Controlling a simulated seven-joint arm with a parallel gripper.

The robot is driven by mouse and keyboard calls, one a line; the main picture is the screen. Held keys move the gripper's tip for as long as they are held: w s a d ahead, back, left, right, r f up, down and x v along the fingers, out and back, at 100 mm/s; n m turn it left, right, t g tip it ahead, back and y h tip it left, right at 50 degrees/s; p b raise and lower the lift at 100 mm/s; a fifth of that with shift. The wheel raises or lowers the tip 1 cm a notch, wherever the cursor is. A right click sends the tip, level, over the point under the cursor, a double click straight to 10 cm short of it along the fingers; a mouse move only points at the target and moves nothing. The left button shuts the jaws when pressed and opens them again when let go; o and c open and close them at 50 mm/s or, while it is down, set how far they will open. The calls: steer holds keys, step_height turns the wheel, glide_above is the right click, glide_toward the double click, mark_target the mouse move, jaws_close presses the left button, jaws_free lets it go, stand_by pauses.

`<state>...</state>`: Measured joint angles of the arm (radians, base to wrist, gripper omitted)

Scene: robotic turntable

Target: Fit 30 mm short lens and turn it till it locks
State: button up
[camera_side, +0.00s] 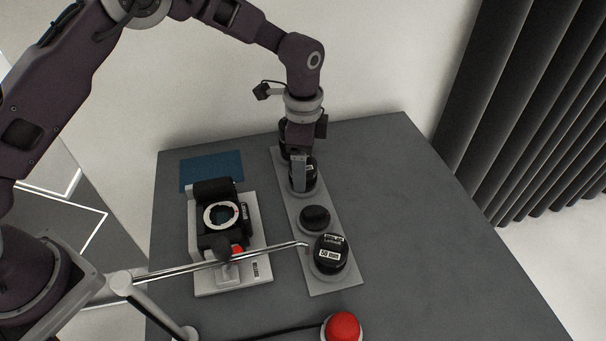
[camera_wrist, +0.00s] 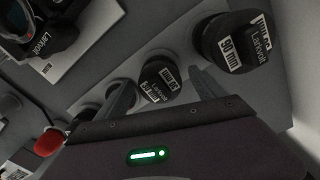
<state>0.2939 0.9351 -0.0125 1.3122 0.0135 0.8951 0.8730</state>
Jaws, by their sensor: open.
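A short black lens (camera_side: 312,179) sits in the second place from the far end of the grey lens plate (camera_side: 337,282). Its wrist-view label (camera_wrist: 158,82) looks like 30 mm but is hard to read. My gripper (camera_side: 301,186) points down at this lens, partly hiding it. In the wrist view my gripper (camera_wrist: 164,82) is open, with a finger on each side of the lens. I cannot tell whether they touch it. The black camera body (camera_side: 213,190) stands on a light stand left of the plate, its silver mount ring (camera_side: 208,217) facing up and empty.
A lens marked 50 mm (camera_side: 331,255) stands at the plate's near end, with a low black piece (camera_side: 315,217) behind it. A 90 mm lens (camera_wrist: 238,42) is close beside my gripper. A red button (camera_side: 342,328) and a blue mat (camera_side: 211,168) lie on the table; its right side is clear.

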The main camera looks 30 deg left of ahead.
steer(key=shift+f, duration=0.95)
jaws_close()
step_height(320, 180, up, 8)
steer(key=shift+r, duration=0.1)
steer(key=r, duration=0.1)
steer(key=s, duration=0.1)
steer(key=r, duration=0.1)
steer(key=shift+s+a+r, duration=0.2)
steer(key=shift+a+r, duration=0.05)
steer(key=shift+r, duration=0.05)
steer(key=s+a+r, duration=0.1)
steer(key=s+a, duration=0.2)
steer(key=s, duration=0.5)
steer(key=s+a+r, duration=0.1)
steer(key=s+a, duration=0.1)
steer(key=s, duration=0.7)
steer(key=shift+a+r, duration=0.4)
